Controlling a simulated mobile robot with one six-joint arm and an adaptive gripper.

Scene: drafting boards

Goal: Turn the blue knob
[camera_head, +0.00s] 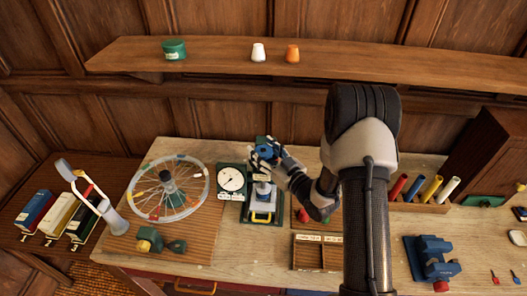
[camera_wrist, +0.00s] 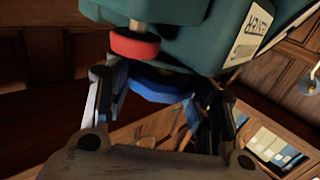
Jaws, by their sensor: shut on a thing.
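The blue knob (camera_head: 264,153) is on the upper part of a dark green device (camera_head: 249,212) near the middle of the bench. My gripper (camera_head: 270,158) reaches it from the right and is shut on it. In the wrist view, the blue knob (camera_wrist: 165,85) lies between the two fingers of my gripper (camera_wrist: 160,92), one on either side. A red knob (camera_wrist: 134,44) sits just above it, below the green housing (camera_wrist: 185,25) with a white label. My fingers partly hide the blue knob, and any mark showing its angle cannot be seen.
A dial gauge (camera_head: 232,179) stands close left of the device, with a spoked wheel (camera_head: 201,186) farther left. A partitioned wooden tray (camera_head: 307,254) lies front right, and a blue vise (camera_head: 430,258) stands beyond my arm. A wall shelf (camera_head: 220,56) runs behind.

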